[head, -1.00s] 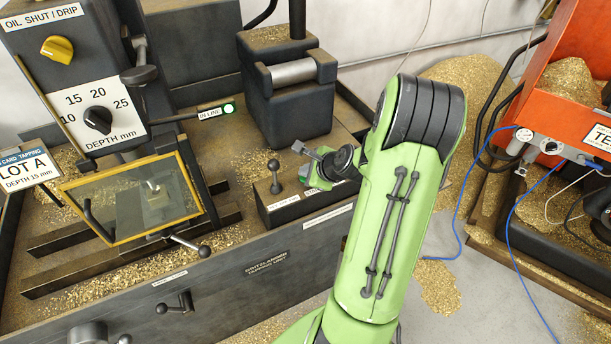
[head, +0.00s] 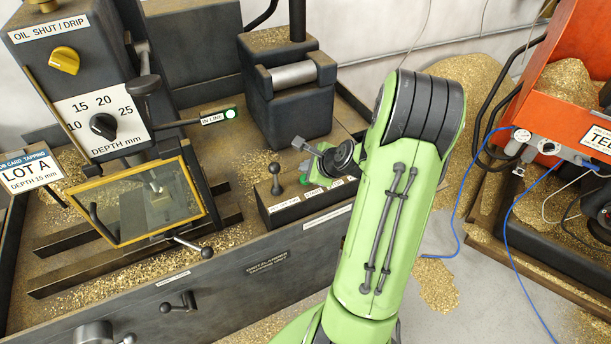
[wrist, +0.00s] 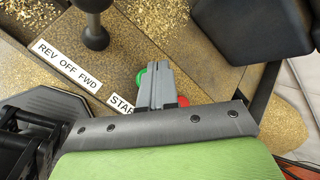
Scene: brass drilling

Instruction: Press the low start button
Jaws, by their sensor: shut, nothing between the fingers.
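The green start button (wrist: 140,81) shows in the wrist view, partly hidden behind my gripper's fingers. A white label beginning "STAR" (wrist: 121,104) lies beside it. My gripper (wrist: 153,68) is shut and empty, its fingers over the right side of the green button. I cannot tell whether the tips touch it. A red button (wrist: 183,101) shows at the right of the fingers, mostly hidden. In the head view the buttons' control box (head: 268,218) stands at the front edge of the machine, with my wrist over its right end.
A black ball-topped lever (wrist: 96,36) stands left of the buttons by the "REV OFF FWD" label (wrist: 68,66). A dark vise-like block (head: 290,100) stands behind the control box. A yellow-framed guard (head: 135,200) is at the left. Brass chips lie around.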

